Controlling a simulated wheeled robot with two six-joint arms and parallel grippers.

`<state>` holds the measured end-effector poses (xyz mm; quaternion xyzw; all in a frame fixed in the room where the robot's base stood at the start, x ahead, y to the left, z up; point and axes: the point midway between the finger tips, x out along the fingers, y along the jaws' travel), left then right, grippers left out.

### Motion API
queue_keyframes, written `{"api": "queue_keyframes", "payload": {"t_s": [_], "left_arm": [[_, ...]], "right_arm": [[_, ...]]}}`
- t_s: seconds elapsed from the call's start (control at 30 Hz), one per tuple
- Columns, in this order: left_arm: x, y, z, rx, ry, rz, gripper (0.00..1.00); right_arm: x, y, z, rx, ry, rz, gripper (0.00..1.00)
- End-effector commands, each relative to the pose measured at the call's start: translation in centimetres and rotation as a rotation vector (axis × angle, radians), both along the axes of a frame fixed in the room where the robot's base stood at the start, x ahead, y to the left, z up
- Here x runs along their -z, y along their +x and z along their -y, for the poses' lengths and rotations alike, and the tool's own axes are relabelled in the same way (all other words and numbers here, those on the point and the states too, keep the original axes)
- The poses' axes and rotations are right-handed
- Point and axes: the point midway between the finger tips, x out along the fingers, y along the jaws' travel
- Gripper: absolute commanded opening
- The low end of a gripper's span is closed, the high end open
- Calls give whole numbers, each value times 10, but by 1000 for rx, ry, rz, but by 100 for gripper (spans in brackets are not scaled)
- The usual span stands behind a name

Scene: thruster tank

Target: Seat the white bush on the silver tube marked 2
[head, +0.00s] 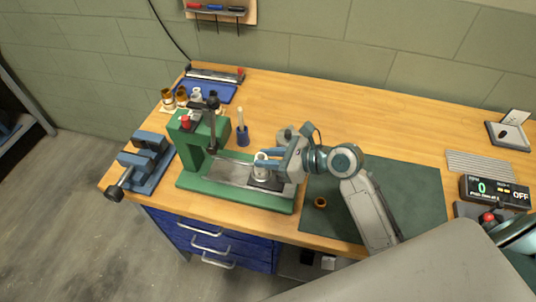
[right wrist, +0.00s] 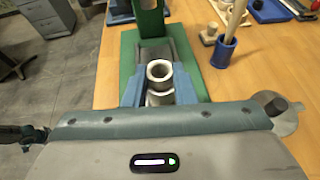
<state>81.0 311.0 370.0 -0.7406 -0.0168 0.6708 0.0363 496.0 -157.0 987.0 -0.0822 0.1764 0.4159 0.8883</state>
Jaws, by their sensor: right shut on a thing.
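My right gripper (head: 264,163) is shut on a pale, hollow ring-topped piece, which looks like the white bush (head: 261,157). In the right wrist view the bush (right wrist: 159,71) shows its round opening between the two blue fingers. A silver cylindrical part, which looks like the tube (right wrist: 160,98), shows directly below it. In the head view the silver part (head: 262,173) stands upright over a dark block on the press bed. I cannot tell whether the bush is fully down on it. No number mark is readable. My left gripper is not in view.
The green press (head: 195,140) rises left of the gripper. A blue vise (head: 147,160) stands at the left edge. Behind are a rack of small parts (head: 182,100) and a blue cup (head: 242,137). A brass ring (head: 320,202) lies on the dark mat (head: 410,190).

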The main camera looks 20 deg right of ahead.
Motion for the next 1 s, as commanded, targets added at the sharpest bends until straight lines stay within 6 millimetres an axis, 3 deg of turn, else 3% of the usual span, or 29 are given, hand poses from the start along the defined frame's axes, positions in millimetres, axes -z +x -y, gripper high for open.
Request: {"api": "queue_keyframes", "payload": {"t_s": [0.17, 0.2, 0.3, 0.33, 0.67, 1.0], "left_arm": [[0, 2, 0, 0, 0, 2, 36], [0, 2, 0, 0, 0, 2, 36], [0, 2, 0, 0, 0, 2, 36], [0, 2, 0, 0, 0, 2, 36], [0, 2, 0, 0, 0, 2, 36], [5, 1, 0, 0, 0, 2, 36]], "right_arm": [[0, 0, 0, 0, 0, 0, 3], [0, 0, 0, 0, 0, 0, 28], [0, 0, 0, 0, -1, -1, 47], [0, 0, 0, 0, -1, -1, 49], [0, -1, 2, 1, -1, 0, 49], [-11, -20, 25, -1, -7, -1, 49]]}}
